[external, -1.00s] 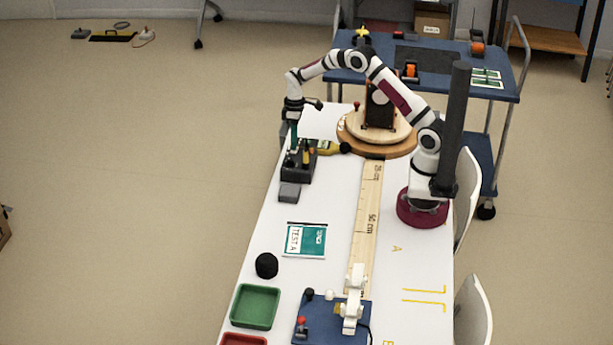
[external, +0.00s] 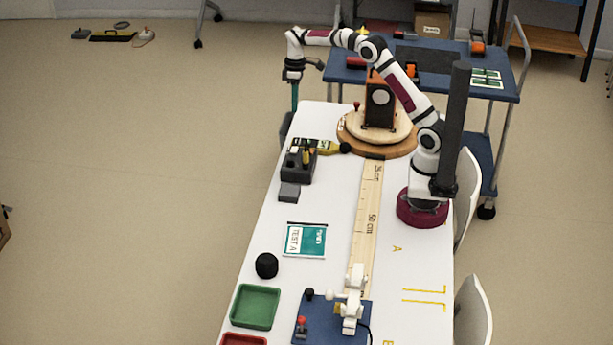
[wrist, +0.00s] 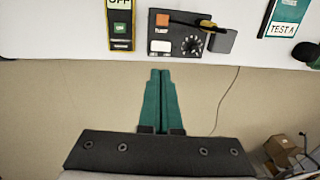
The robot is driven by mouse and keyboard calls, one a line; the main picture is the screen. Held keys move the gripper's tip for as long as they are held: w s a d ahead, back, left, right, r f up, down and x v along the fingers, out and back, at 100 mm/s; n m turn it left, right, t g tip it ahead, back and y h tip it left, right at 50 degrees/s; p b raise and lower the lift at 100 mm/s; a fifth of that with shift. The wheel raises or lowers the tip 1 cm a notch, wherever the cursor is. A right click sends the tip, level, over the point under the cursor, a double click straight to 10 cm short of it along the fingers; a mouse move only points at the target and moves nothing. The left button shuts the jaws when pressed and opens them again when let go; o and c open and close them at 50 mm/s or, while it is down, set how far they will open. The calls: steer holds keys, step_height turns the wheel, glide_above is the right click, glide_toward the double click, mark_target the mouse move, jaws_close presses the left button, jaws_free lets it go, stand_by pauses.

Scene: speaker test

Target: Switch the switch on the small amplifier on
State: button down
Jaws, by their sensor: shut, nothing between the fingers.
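The small amplifier is most likely the dark box (external: 297,166) near the table's left edge in the external view.
A yellow-black unit marked OFF (wrist: 121,26) lies beside the box. An orange speaker (external: 379,102) stands on a round wooden turntable (external: 350,137). A grey block (external: 289,193) and a teal TEST A card (external: 306,240) lie nearer the camera. A blue cart (external: 340,77) stands behind the table.

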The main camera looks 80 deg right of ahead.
mark_target(294, 151)
steer(key=a+f, duration=0.1)
steer(key=f, duration=0.3)
steer(key=a+f, duration=0.1)
steer(key=f, duration=0.4)
steer(key=a+f, duration=0.1)
steer(key=f, duration=0.3)
steer(key=shift+a+f, duration=0.15)
steer(key=shift+f, duration=0.05)
stand_by(0.3)
steer(key=shift+a+f, duration=0.15)
steer(key=shift+f, duration=0.1)
